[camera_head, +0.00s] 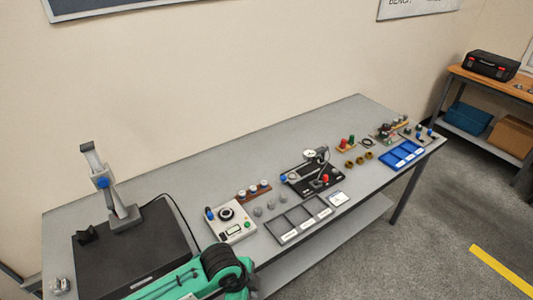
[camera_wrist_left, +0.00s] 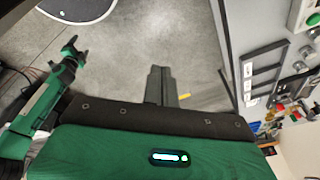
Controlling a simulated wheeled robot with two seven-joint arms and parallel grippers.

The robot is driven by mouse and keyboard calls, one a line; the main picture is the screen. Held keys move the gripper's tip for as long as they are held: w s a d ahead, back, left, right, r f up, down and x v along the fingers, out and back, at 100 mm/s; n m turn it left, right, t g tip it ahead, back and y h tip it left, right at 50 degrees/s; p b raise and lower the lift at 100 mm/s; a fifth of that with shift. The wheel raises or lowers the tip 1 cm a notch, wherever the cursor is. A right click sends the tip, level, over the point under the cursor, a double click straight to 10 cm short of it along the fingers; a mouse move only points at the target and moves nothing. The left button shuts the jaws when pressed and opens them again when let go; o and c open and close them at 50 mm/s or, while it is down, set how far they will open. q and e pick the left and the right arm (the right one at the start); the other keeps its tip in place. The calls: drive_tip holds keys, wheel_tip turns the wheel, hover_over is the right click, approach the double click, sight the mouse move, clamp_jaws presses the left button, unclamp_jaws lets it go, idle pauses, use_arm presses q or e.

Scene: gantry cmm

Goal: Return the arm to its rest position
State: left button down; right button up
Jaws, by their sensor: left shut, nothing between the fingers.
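My left arm (camera_head: 185,280) comes in at the bottom of the head view, green with a black joint, in front of the bench's near edge. Its fingers cannot be made out there. In the left wrist view my left gripper (camera_wrist_left: 160,85) is shut and empty, with bare grey floor behind its fingers. A green and black arm, which looks like my right one, shows at the left of that view. Its gripper end (camera_wrist_left: 72,50) is too small to tell open or shut.
The grey bench (camera_head: 160,185) carries a dark plate with a stand (camera_head: 115,205), a control box (camera_head: 231,222), a grey tray (camera_head: 287,238), a black fixture (camera_head: 300,188) and a blue tray (camera_head: 390,163).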

use_arm(q)
drive_tip(key=s+a+r+n+t+y, duration=0.3)
drive_tip(key=s+a+n, duration=1.2)
drive_tip(key=a+n, duration=0.35)
wheel_tip(320, 180, down, 35)
drive_tip(key=m+g+b, duration=0.1)
drive_tip(key=g+b, duration=0.1)
drive_tip(key=b, duration=0.2)
drive_tip(key=s+a+f+b, duration=0.2)
drive_tip(key=s+f, duration=0.7)
drive_tip(key=f, duration=0.2)
drive_tip(key=s+a+f+g+b, duration=0.1)
drive_tip(key=s+f+b, duration=0.1)
drive_tip(key=s+f, duration=0.8)
wheel_tip(320, 180, down, 2)
drive_tip(key=shift+a+f, duration=0.25)
drive_tip(key=shift+a, duration=0.15)
use_arm(e)
wheel_tip(320, 180, down, 8)
drive_tip(key=shift+w, duration=0.3)
use_arm(q)
drive_tip(key=shift+m, duration=0.25)
